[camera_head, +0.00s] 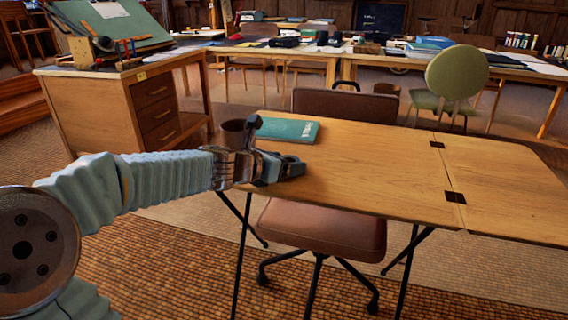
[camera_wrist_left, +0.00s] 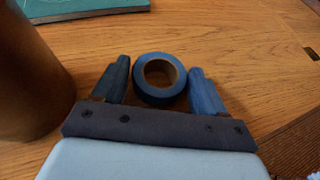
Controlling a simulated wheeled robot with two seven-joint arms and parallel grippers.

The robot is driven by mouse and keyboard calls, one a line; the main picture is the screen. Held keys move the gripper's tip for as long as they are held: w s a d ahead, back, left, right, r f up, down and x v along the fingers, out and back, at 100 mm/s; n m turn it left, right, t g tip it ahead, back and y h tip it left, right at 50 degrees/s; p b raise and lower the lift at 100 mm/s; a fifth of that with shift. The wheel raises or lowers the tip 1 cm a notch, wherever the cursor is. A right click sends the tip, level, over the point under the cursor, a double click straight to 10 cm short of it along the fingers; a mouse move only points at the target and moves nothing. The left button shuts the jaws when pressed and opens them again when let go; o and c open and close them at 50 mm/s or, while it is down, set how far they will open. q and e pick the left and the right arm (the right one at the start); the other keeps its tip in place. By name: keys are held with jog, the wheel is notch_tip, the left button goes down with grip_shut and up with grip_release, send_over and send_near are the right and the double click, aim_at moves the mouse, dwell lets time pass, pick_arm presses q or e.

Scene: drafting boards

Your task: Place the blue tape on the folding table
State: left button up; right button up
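The blue tape (camera_wrist_left: 143,92) is a roll with a brown inner ring. In the head view my left gripper (camera_head: 285,168) is low over the left front edge of the wooden folding table (camera_head: 370,175). The tape is hard to make out there. The tabletop also shows close beneath the tape in the left wrist view (camera_wrist_left: 235,45); I cannot tell if the tape touches it. My right gripper is not in view.
A brown cup (camera_head: 233,132) stands close beside my left gripper, large in the left wrist view (camera_wrist_left: 30,75). A green book (camera_head: 288,129) lies behind it. The tabletop's middle and right are clear. A brown chair (camera_head: 325,228) is under the table; a drawer desk (camera_head: 120,110) stands left.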

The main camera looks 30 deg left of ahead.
pick_arm(q)
jog(key=shift+o, duration=1)
jog(key=shift+r, duration=0.25)
jog(key=p+v, duration=0.4)
jog(key=v, duration=0.8)
